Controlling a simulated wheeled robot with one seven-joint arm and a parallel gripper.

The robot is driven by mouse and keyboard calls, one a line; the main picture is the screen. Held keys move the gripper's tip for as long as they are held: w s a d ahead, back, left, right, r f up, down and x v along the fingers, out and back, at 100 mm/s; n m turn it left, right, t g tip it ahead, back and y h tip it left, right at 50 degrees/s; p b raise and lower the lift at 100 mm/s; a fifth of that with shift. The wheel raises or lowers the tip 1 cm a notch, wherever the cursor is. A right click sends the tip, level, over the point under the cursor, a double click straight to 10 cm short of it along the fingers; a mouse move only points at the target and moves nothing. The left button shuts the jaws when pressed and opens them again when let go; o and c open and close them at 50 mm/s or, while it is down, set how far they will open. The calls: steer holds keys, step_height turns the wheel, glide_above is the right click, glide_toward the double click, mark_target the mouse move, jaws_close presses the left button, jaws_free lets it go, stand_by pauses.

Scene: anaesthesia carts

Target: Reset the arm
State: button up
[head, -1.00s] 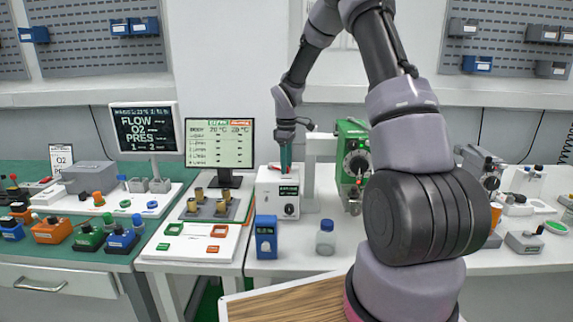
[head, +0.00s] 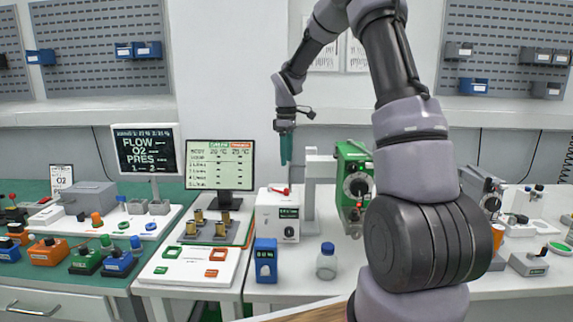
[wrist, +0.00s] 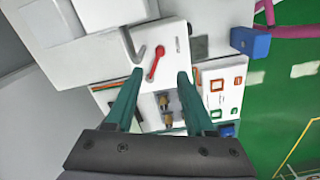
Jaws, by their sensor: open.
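My gripper (head: 286,160), with teal fingers, points down in the head view, raised above a white box (head: 288,226). A gap shows between its fingertips and the box. In the wrist view the two fingers (wrist: 159,75) are apart, with nothing held between them. The white box has a dark display and a dial on its front. A red lever (wrist: 157,62) lies on its top, seen beyond the fingertips in the wrist view. My arm arches from the right side of the head view.
A green machine (head: 352,185) stands right of the box beside a pale post. A blue box (head: 265,262) and a capped bottle (head: 327,262) stand in front. A monitor (head: 220,165) and a tray of brass cylinders (head: 213,228) are left. Open air surrounds the gripper.

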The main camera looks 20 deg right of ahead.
steer(key=s+r+m+t, duration=0.3)
steer(key=s+r+m, duration=0.4)
steer(key=s+r, duration=0.7)
steer(key=s+r+m+t+y, duration=0.1)
steer(key=s+m, duration=0.3)
steer(key=s, duration=0.4)
steer(key=s+a+r+m+t+y, duration=0.1)
steer(key=s+r+m+t, duration=0.1)
steer(key=s, duration=0.7)
steer(key=shift+s+r+m+t, duration=0.3)
steer(key=shift+m+t, duration=0.3)
steer(key=shift+m, duration=0.4)
